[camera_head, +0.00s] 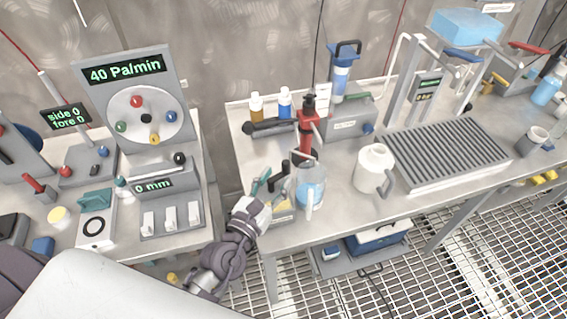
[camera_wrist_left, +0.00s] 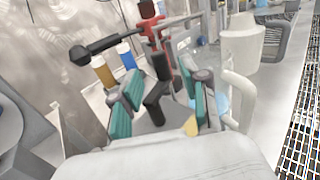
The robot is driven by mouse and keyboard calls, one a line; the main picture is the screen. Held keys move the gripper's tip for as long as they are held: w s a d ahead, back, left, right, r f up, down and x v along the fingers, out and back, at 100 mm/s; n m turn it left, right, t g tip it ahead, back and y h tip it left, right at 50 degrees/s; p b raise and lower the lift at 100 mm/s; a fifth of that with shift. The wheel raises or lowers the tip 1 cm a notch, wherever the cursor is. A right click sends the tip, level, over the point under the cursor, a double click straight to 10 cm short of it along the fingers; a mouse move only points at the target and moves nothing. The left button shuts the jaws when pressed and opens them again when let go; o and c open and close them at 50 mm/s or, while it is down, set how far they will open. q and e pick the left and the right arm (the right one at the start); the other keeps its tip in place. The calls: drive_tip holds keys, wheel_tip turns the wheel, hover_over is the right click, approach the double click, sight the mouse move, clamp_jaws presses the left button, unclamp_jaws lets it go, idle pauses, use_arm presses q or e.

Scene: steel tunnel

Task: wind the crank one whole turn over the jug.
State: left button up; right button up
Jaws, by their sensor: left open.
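A red hand-cranked device (camera_head: 308,128) stands over the bench, with a black grip (camera_head: 262,127) sticking out to the left. A clear jug (camera_head: 311,188) with blue liquid stands below it; its pale handle (camera_wrist_left: 241,98) shows in the left wrist view. A dark crank knob (camera_head: 285,168) hangs beside the jug. My left gripper (camera_head: 268,181) is at the bench's front edge, left of the jug, with its teal fingers apart. In the left wrist view the dark knob (camera_wrist_left: 159,68) appears between the fingers (camera_wrist_left: 160,88); I cannot tell whether they touch it. My right gripper is out of view.
Amber and blue bottles (camera_head: 284,101) stand behind the black grip. A gauge panel (camera_head: 135,105) stands on the left bench. A gap separates the benches.

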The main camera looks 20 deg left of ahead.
sight(284, 168)
use_arm(q)
drive_tip(key=w, duration=0.3)
drive_tip(key=shift+w+d, duration=0.2)
drive_tip(key=shift+d, duration=0.1)
drive_tip(key=shift+w, duration=0.35)
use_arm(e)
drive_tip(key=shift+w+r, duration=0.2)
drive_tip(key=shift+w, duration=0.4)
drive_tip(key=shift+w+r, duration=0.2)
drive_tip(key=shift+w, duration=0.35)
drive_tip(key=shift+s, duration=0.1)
use_arm(q)
drive_tip(key=shift+c, duration=0.5)
clamp_jaws()
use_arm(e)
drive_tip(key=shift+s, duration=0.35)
